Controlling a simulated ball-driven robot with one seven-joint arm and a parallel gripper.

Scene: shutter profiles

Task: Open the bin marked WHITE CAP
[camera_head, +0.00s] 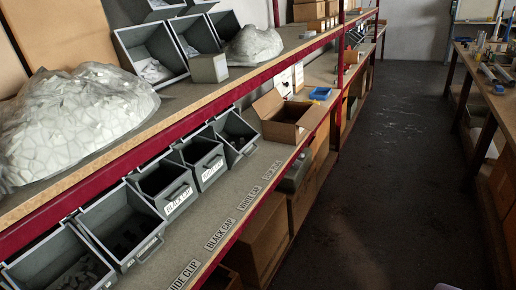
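The bin marked WHITE CAP (203,154) seems to be the grey bin in the lower row, just beyond the bin labelled BLACK CAP (163,183). Its small front label (212,168) is hard to read. A WHITE CAP strip (249,198) is on the shelf's front edge. The bin stands on the lower shelf with a dark, open-looking top; its contents cannot be made out. My gripper is not in view.
More grey bins (124,228) stand along the lower shelf (215,212). An open cardboard box (287,117) stands farther along. A red beam (130,158) and the upper shelf overhang the row. The aisle floor (365,215) is clear; a workbench (487,88) is at right.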

